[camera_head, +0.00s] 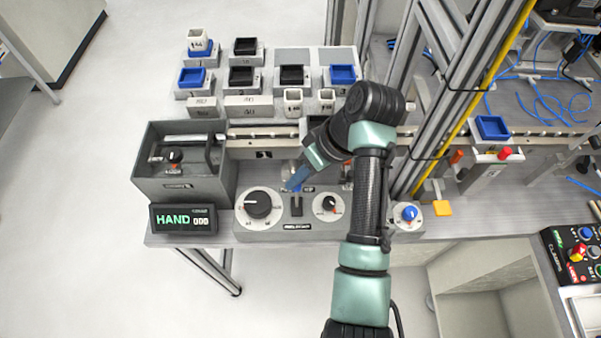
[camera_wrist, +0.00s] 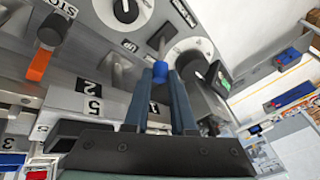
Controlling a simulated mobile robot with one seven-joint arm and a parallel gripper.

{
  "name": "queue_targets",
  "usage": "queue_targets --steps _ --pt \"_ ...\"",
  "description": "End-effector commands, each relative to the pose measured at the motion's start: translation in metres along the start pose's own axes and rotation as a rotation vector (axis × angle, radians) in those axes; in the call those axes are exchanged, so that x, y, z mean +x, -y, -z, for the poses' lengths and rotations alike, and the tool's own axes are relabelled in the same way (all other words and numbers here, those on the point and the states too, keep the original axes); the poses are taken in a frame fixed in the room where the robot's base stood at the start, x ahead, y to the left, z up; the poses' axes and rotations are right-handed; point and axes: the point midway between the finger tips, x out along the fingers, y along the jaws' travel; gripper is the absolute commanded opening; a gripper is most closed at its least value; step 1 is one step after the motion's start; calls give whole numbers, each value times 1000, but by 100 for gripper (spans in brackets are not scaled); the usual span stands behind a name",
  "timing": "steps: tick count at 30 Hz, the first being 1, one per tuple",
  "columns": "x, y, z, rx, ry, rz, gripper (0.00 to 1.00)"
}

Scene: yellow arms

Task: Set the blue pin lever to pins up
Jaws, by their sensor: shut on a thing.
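The blue pin lever stands in a dark slot on a grey control panel (camera_head: 270,230), between two white dials. In the wrist view its blue knob (camera_wrist: 159,74) sits between the dark blue-grey fingers of my gripper (camera_wrist: 168,76). The fingers are shut on it. In the head view my gripper (camera_head: 297,180) reaches down at the upper end of the slot (camera_head: 296,206). Its fingers mostly hide the knob there. A label reading "UP" (camera_head: 308,188) is beside the slot's upper end. The exact tilt of the lever is hard to tell.
A large black-knobbed dial (camera_head: 258,204) is left of the slot and a smaller dial (camera_head: 329,205) is right of it. A display reading "HAND" (camera_head: 183,219) stands at the left. A rail (camera_head: 262,132) and several small bins lie behind. A metal post rises at the right.

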Motion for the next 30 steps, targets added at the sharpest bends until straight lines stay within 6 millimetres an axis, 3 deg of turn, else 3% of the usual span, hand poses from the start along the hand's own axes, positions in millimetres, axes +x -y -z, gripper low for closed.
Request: queue_targets --steps 18,19,23,30 --pt "2 -5 4 37 63 49 0" --pt "2 -5 4 37 63 49 29" --pt "2 -5 4 37 63 49 52" --pt "2 -5 4 37 62 49 54"
